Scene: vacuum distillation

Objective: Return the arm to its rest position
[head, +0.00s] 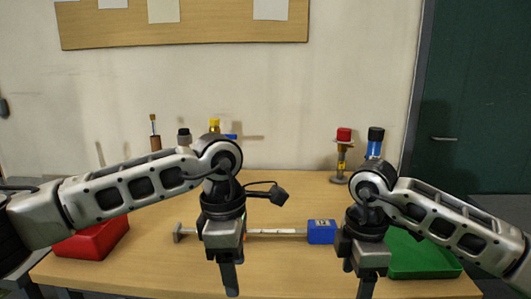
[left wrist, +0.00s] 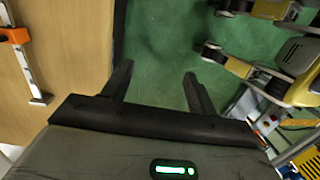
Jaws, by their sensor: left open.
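My left gripper (head: 230,283) hangs fingers-down in front of the table (head: 285,276) in the head view. In the left wrist view its two fingers (left wrist: 158,75) stand apart with nothing between them, over green floor beside the table's edge. My right gripper (head: 366,287) also points down, at the right in the head view. Its fingertips run toward the bottom edge, and their opening cannot be made out. I see nothing held by it.
A red tray (head: 92,241) stands on the left and a green tray (head: 420,258) on the right. A bar with a blue block (head: 321,231) lies between them. A red-topped item (head: 343,136) and a blue bottle (head: 375,143) stand at the back. The wall is behind.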

